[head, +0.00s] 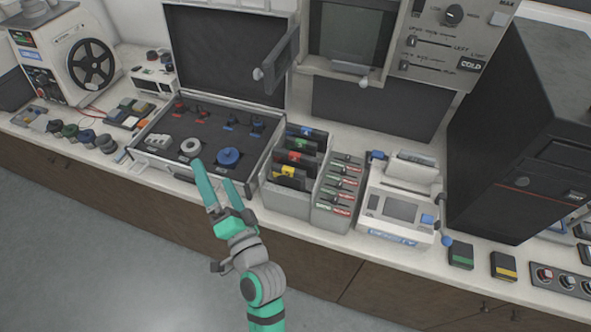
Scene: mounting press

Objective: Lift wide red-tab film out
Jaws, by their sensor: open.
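A grey box (287,203) on the counter holds several dark, wide film sleeves standing in a row, with blue, green, red and yellow tabs. The red-tab film (297,158) stands between the green-tab one behind and the yellow-tab one in front. Its lower part is hidden by the box and the front film. My gripper (213,173) is open and empty, with its two teal fingers apart. It shows to the left of the box, over the front edge of the open case, and appears apart from the films.
An open black case (150,158) with reels and small parts lies left of the box. A narrow rack (334,211) with red and green labels stands close on its right. A white press-like device (399,207) is further right. An overhanging bracket (283,60) and screen (352,32) rise behind.

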